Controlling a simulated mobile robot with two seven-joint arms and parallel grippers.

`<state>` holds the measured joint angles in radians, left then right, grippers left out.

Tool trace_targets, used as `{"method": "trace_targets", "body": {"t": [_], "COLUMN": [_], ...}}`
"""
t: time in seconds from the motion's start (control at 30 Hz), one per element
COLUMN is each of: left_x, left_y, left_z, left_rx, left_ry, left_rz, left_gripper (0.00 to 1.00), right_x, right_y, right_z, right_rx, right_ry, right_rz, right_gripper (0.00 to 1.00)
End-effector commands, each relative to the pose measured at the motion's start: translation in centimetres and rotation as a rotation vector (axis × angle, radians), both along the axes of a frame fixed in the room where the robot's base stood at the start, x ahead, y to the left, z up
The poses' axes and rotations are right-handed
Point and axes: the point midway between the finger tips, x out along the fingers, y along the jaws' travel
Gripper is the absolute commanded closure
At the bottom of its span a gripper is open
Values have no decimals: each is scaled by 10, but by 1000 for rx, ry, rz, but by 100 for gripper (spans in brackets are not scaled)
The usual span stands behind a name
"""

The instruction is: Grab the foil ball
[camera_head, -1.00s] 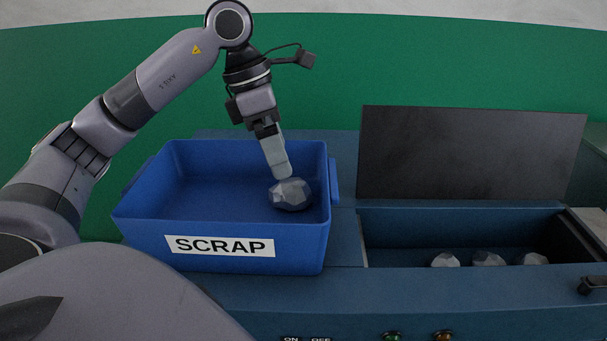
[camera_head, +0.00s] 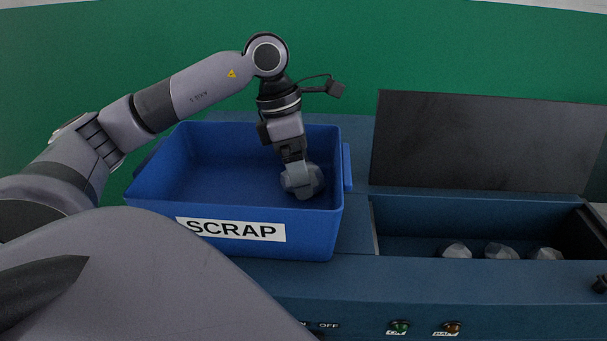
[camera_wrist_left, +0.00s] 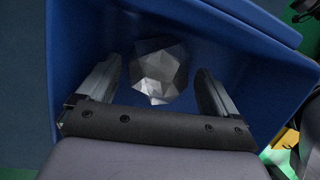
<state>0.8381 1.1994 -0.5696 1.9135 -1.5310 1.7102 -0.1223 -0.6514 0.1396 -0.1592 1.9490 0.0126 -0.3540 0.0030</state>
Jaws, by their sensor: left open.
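A faceted grey foil ball (camera_head: 314,183) sits in the right part of the blue bin labelled SCRAP (camera_head: 165,198). My left gripper (camera_head: 301,180) reaches down into the bin from above, with its fingers at the ball and covering part of it in the head view. In the left wrist view the foil ball (camera_wrist_left: 158,72) lies between the two spread fingers of the gripper (camera_wrist_left: 158,85), with a gap showing on each side. The gripper is open. My right gripper is not in view.
Right of the bin, a dark blue compartment (camera_head: 410,218) with a raised black lid (camera_head: 485,140) holds several more grey faceted balls (camera_head: 500,251). The bin's right wall (camera_head: 338,185) stands close to the gripper. The left part of the bin is empty.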

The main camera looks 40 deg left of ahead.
Motion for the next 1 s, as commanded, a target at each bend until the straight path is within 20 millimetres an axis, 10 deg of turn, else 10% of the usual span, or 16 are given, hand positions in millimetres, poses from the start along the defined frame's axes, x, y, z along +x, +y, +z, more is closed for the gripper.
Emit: {"method": "trace_targets", "body": {"t": [0.07,0.23,0.67,1.0], "left_x": [0,0,1,1], "left_y": [0,0,0,-1], "left_z": [0,0,7,65], "left_rx": [0,0,-1,-3], "left_ry": [0,0,-3,-10], "left_rz": [0,0,1,-2], "left_gripper": [14,68,69,69], "right_x": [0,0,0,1], "right_y": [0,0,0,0], "right_z": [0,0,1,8], "right_rx": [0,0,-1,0], "right_ry": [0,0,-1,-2], "right_rz": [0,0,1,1], "right_gripper": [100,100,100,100]}}
